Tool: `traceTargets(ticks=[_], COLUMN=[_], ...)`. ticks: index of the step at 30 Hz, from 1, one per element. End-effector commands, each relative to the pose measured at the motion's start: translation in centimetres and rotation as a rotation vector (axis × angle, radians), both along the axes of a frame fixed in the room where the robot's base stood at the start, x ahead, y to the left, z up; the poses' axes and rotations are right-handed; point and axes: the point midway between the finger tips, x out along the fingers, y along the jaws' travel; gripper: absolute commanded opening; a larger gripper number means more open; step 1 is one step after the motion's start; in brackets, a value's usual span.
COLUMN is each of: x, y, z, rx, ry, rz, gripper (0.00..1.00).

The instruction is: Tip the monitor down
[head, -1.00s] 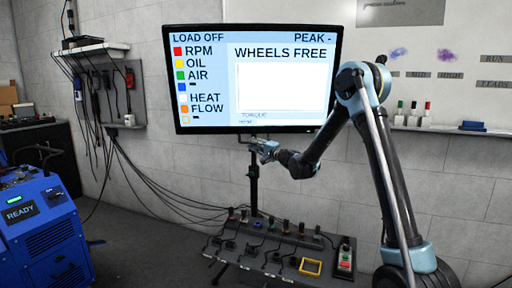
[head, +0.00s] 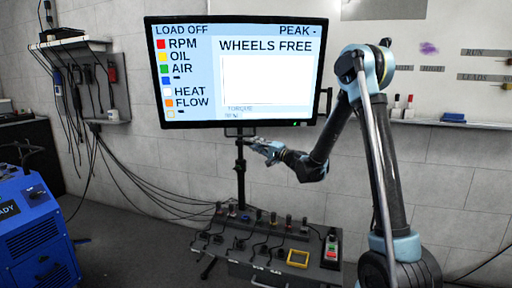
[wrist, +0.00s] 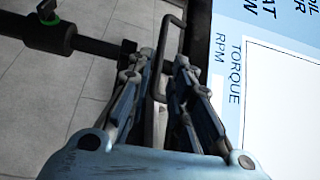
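The monitor (head: 235,75) is a large screen with a black frame on a dark stand pole (head: 241,175). A thin dark loop handle (head: 240,132) shows under its lower edge. In the wrist view the monitor (wrist: 280,90) fills the right side, and the handle (wrist: 160,95) runs lengthwise between my fingers. My gripper (head: 262,146) is just below the monitor's lower edge, right of the pole. In the wrist view my gripper (wrist: 164,66) has its fingers apart, one on each side of the handle. Whether either finger touches it is unclear.
A control bench (head: 265,245) with several knobs and a yellow-framed panel stands below the monitor. A blue machine (head: 35,235) is at the left, with cables along the wall. A clamp joint with a green-marked knob (wrist: 47,14) shows near my gripper. The floor at left centre is open.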

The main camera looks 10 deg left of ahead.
Motion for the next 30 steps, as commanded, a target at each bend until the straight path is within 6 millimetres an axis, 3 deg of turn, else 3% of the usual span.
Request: traceTargets(ticks=[1,3,4,10,18,23,30], x=[0.0,0.0,0.0,-0.2,-1.4,-3.1,-7.6], y=[0.0,0.1,0.2,2.5,5.2,5.7,5.5], z=[0.0,-0.1,-0.2,-2.8,-6.0,-5.3,-2.1], rx=[0.0,-0.004,-0.01,-0.157,-0.5,-0.664,-0.856], ry=[0.0,-0.002,-0.006,-0.117,-0.448,-0.672,-0.984], rz=[0.0,-0.003,-0.007,-0.118,-0.393,-0.569,-0.842], gripper=[0.17,0.02,0.0,0.0,0.0,0.0,0.0])
